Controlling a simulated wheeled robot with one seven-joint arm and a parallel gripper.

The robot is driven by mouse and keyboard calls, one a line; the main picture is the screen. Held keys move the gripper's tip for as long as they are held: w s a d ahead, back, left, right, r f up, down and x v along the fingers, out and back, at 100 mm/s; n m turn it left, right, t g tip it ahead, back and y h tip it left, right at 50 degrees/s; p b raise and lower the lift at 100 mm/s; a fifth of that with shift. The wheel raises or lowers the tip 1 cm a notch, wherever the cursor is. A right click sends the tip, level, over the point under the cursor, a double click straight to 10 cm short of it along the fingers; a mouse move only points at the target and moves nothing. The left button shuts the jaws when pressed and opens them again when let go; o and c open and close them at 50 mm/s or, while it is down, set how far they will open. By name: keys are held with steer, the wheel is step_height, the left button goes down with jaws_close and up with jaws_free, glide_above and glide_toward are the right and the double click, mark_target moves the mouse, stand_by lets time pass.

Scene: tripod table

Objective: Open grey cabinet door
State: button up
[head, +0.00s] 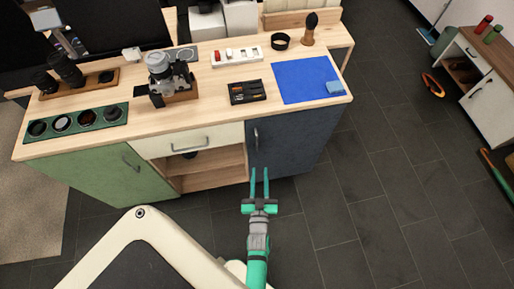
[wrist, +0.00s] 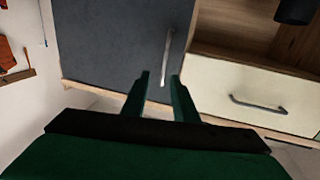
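The grey cabinet door (head: 290,148) is the dark blue-grey front at the right of the wooden cabinet, and it looks shut. Its upright metal handle (head: 256,139) is near the door's left edge. In the wrist view the grey door (wrist: 110,40) fills the upper left, with the handle (wrist: 166,57) near its right edge. My gripper (head: 259,170) is open and empty, in front of the door and just below the handle in the head view. In the wrist view the handle's end appears between the fingertips (wrist: 160,78); I cannot tell whether they touch it.
Left of the door are a cream drawer (head: 190,142), an open shelf (head: 210,165) and a green door (head: 105,175). The top (head: 190,110) holds a camera (head: 168,75), a blue mat (head: 303,80) and other items. Dark floor (head: 370,200) to the right is clear.

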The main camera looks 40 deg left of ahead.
mark_target(257, 145)
steer(key=x, duration=0.8)
steer(key=a+x, duration=0.1)
steer(key=x, duration=0.3)
steer(key=shift+s+f, duration=0.15)
steer(key=shift+s, duration=0.1)
jaws_close()
stand_by(1.1)
